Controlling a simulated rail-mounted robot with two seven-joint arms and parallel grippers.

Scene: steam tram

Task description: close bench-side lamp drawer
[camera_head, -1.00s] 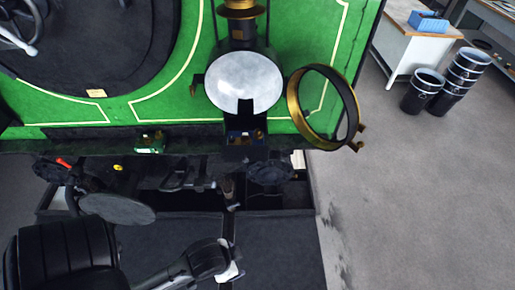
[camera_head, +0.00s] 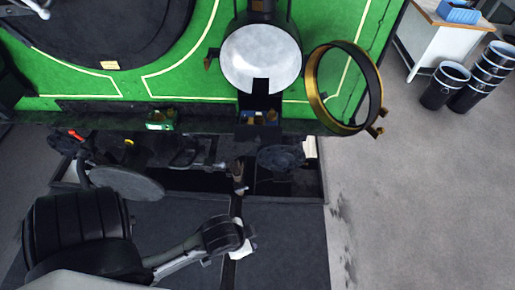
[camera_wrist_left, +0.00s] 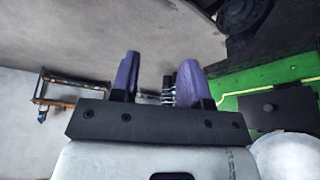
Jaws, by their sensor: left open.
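The lamp (camera_head: 262,58) on the green tram front has a pale round reflector, and its brass-rimmed glass door (camera_head: 318,98) is swung open to the right. Below the reflector, the dark lamp drawer (camera_head: 243,132) stands out, with small blue and brass-coloured things inside. In the left wrist view, a dark plate with a knob (camera_wrist_left: 289,108), which looks like the drawer front, is at the right, above the pale disc. My left gripper (camera_wrist_left: 160,80) has two purple fingers spread apart with nothing held between them. My right gripper is out of view.
A small green-lit box (camera_head: 160,119) sits on the tram's ledge, left of the drawer. A round buffer (camera_head: 125,183) and a dark buffer (camera_head: 281,158) jut out below. A bench (camera_head: 438,38) and black bins (camera_head: 445,85) stand far right. The grey floor between is clear.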

